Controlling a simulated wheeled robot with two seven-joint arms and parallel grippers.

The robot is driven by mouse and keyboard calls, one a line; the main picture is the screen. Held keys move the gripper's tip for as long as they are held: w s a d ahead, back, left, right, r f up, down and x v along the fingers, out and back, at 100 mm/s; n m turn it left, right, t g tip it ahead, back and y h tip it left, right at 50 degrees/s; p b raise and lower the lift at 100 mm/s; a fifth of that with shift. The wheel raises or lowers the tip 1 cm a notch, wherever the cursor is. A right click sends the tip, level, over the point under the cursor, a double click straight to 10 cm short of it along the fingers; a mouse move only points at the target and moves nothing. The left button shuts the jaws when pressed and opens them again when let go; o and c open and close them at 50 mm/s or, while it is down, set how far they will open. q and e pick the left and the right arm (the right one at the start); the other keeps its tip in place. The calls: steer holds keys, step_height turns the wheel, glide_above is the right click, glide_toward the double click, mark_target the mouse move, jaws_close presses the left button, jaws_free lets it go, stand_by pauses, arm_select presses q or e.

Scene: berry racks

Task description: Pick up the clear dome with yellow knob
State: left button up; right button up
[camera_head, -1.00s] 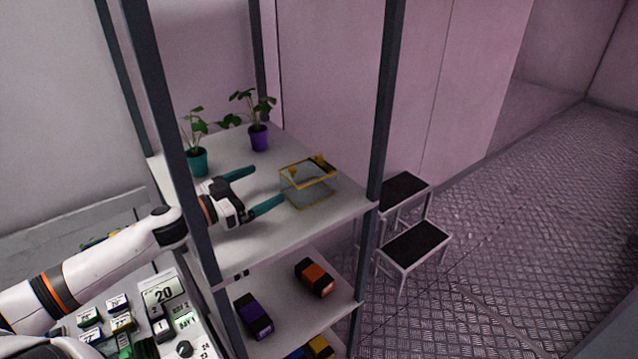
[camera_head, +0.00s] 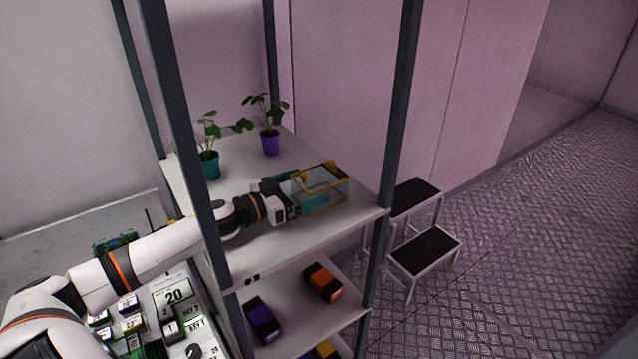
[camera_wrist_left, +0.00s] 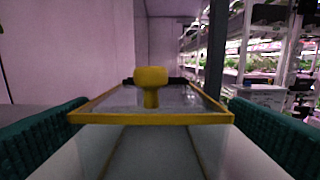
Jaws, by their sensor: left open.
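The clear dome (camera_head: 334,197) is a see-through box with yellow edges, standing on the top shelf near its right front corner. In the left wrist view its yellow knob (camera_wrist_left: 151,82) stands upright on the clear top, behind the yellow front rim (camera_wrist_left: 150,118). My left gripper (camera_head: 306,188) is open at the dome, with its teal fingers on either side. In the left wrist view one finger (camera_wrist_left: 45,140) is left of the dome and the other (camera_wrist_left: 270,138) is right of it. Whether they touch its walls I cannot tell. My right gripper is not in view.
A plant in a teal pot (camera_head: 209,165) and one in a purple pot (camera_head: 270,142) stand behind on the top shelf (camera_head: 240,175). Dark rack posts (camera_head: 397,110) flank the shelf. A lower shelf holds an orange-black box (camera_head: 323,283) and a purple-black box (camera_head: 262,320). A step stool (camera_head: 424,249) stands right.

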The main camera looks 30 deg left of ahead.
mark_target(316, 177)
arm_select(q)
steer(key=shift+w+r, duration=0.15)
steer(key=shift+w, duration=0.3)
steer(key=p+x, duration=0.1)
steer(key=x, duration=0.2)
steer(key=shift+w+a+p, duration=0.1)
steer(key=shift+w+p, duration=0.05)
steer(key=shift+p, duration=0.2)
steer(key=shift+w+f, duration=0.3)
steer(key=shift+w, duration=0.1)
steer(key=c, duration=1)
